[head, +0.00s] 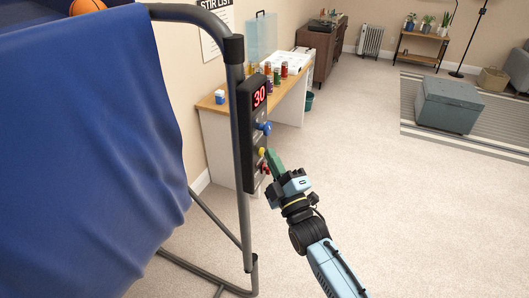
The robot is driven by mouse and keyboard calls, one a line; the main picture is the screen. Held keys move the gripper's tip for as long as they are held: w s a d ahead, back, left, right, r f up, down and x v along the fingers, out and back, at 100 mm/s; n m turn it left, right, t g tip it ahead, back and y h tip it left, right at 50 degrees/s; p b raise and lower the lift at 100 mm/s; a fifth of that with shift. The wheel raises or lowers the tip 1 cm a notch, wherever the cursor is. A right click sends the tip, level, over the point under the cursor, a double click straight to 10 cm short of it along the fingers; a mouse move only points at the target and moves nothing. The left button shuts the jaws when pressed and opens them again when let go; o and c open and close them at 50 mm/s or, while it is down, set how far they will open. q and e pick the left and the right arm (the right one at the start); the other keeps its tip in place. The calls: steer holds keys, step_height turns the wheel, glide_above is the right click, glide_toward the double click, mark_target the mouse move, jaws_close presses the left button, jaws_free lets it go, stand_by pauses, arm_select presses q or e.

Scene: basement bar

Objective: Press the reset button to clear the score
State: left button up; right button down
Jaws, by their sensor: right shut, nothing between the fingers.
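A black score panel (252,138) is fixed to the grey frame post and its display reads a red 30. Down its face stick out a blue button (265,128), a yellow button (262,151) and a red button (266,168). No label tells which one is reset. My right gripper (271,156) is shut and empty, its green fingers pointing at the panel's lower part, close by the yellow and red buttons. I cannot tell whether the fingertips touch a button. My left gripper is out of view.
A grey tube frame (236,110) with a blue cloth (85,150) and an orange ball (87,6) fills the left. A wooden-topped desk (214,106) with several jars stands behind the panel. A grey ottoman (449,105) is far right. The carpet (400,220) at right is clear.

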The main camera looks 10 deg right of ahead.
steer(key=shift+s+d+p, duration=0.35)
steer(key=shift+s+d, duration=0.15)
steer(key=shift+d, duration=0.15)
steer(key=s+d+p, duration=0.1)
steer(key=d, duration=0.1)
steer(key=s+d+p, duration=0.1)
steer(key=d, duration=0.1)
steer(key=shift+s, duration=0.4)
stand_by(0.5)
